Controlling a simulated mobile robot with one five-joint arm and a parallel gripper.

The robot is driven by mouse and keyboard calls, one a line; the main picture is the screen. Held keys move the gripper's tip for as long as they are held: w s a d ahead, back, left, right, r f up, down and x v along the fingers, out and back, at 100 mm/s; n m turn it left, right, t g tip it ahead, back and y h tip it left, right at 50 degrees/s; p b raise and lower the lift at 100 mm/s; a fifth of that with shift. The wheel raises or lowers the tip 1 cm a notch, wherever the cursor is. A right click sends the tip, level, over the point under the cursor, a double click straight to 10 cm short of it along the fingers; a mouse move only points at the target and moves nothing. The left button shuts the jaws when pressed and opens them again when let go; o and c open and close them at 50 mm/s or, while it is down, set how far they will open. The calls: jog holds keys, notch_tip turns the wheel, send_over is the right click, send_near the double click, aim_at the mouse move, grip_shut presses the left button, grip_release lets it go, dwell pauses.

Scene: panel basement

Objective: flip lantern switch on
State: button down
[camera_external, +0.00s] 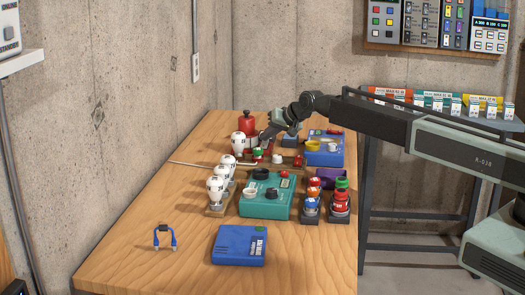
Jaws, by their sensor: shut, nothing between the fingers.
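My gripper (263,142) is shut and empty. It points down and left over the far part of the wooden table, close to a red container (247,121) and a small green-topped piece (258,154). The picture is too small to tell whether it touches either. No lantern is clearly recognizable; the red container might be one. I cannot make out a lantern switch or its position. Several white bulb-shaped pieces (217,185) stand in a row at the left.
A thin rod (190,165) sticks out left. Concrete walls stand behind.

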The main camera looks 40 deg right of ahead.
aim_at(266, 146)
jog(key=shift+f+b, duration=0.3)
jog(key=shift+f, duration=0.05)
jog(key=shift+r, duration=0.15)
dwell(0.3)
jog(key=shift+r+p, duration=0.65)
jog(key=shift+p, duration=0.15)
jog(key=r+p, duration=0.5)
jog(key=shift+s+a+r, duration=0.1)
jog(key=shift+s+a, duration=0.2)
